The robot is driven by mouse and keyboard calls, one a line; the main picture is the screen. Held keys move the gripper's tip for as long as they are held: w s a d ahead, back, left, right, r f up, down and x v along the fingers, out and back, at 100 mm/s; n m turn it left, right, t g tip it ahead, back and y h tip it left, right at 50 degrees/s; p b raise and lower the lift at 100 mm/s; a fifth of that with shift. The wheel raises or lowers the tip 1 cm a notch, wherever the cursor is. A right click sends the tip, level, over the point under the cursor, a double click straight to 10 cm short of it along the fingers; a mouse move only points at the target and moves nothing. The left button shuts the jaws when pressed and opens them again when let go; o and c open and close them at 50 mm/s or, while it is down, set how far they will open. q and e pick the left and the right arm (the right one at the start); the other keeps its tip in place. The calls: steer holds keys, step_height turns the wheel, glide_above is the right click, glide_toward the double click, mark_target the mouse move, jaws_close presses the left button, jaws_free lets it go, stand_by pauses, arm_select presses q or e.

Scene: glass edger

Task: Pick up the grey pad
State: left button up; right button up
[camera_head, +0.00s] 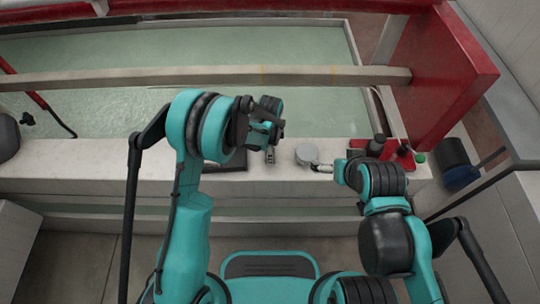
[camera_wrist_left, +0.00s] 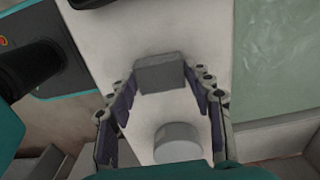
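The grey pad (camera_wrist_left: 161,74) is a small rectangular block above the pale ledge. In the left wrist view it sits between the fingertips of my left gripper (camera_wrist_left: 161,80), and both tips meet its sides. In the head view my left gripper (camera_head: 268,142) points down at the ledge and largely hides the pad. I cannot tell whether the pad still touches the ledge. My right gripper (camera_head: 322,167) is beside a round grey piece (camera_head: 307,153); its fingers are too small to read.
The round grey piece also shows in the left wrist view (camera_wrist_left: 178,143), close to the pad. A dark flat item (camera_head: 234,161) lies left of the pad. Dark bottles (camera_head: 377,145) stand at the ledge's right.

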arm_select(q)
steer(key=shift+r, duration=0.1)
stand_by(0.3)
step_height(320, 180, up, 5)
steer(key=shift+f+p, duration=0.2)
steer(key=shift+p, duration=1.05)
steer(key=s+d+r+p, duration=0.1)
steer(key=d+r, duration=0.1)
steer(key=d, duration=0.1)
steer(key=s+d+r+p, duration=0.1)
steer(key=s+d+r, duration=0.1)
steer(key=d, duration=0.2)
steer(key=s+d+r+p, duration=0.1)
steer(key=s+d+r, duration=0.1)
steer(key=d, duration=0.1)
steer(key=shift+s+d+r, duration=0.1)
steer(key=shift+s+d, duration=0.1)
steer(key=shift+o, duration=0.3)
